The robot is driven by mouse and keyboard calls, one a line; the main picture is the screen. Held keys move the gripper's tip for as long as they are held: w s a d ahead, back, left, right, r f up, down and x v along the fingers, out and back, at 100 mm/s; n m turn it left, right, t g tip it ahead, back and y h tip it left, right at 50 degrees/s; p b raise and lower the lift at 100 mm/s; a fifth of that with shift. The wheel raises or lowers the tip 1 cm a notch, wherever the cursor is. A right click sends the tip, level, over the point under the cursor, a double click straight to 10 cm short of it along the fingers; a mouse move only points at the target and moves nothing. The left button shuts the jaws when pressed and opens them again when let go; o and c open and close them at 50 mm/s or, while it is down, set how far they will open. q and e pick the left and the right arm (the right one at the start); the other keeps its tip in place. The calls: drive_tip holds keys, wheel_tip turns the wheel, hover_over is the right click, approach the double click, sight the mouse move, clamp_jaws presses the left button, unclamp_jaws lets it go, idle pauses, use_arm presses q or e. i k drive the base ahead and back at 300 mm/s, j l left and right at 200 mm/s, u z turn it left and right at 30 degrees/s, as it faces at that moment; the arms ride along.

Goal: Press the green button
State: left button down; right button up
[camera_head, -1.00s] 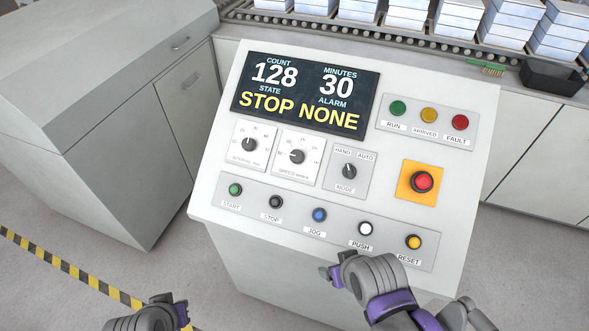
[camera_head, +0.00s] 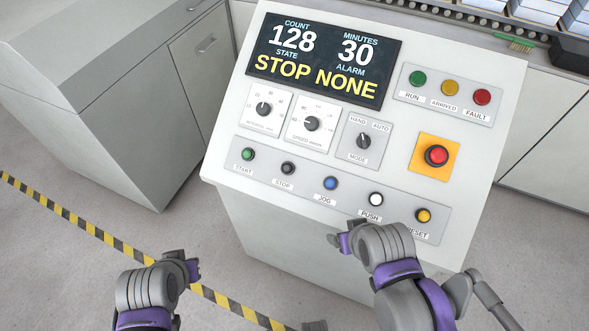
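The green button (camera_head: 248,154), labelled START, is at the left end of the lower button row on the sloped control panel (camera_head: 222,165). A green RUN lamp (camera_head: 418,78) sits at the upper right of the panel. My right gripper (camera_head: 350,236) is at the panel's lower edge, below the white PUSH button, well right of the green button. My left gripper (camera_head: 192,268) is over the floor, below and left of the panel, apart from it. The fingers of both grippers are small and seen from behind, so their opening is unclear.
The row also has STOP (camera_head: 288,168), JOG (camera_head: 330,183), PUSH (camera_head: 376,199) and RESET (camera_head: 424,215) buttons. A red emergency button (camera_head: 436,156) sits on a yellow plate. The display (camera_head: 322,60) reads STOP, NONE. A grey cabinet (camera_head: 130,110) stands left.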

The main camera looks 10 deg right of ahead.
sight(247, 153)
drive_tip(key=k+j+z, duration=0.1)
drive_tip(key=j+z, duration=0.15)
drive_tip(key=j, duration=0.2)
drive_tip(key=k+j+z, duration=0.2)
drive_tip(key=j, duration=0.25)
drive_tip(key=k+j+z, duration=0.25)
drive_tip(key=j, duration=0.15)
drive_tip(key=k+j+z, duration=0.2)
drive_tip(key=j, duration=0.2)
drive_tip(key=k+j+z, duration=0.25)
drive_tip(key=i+j, duration=0.1)
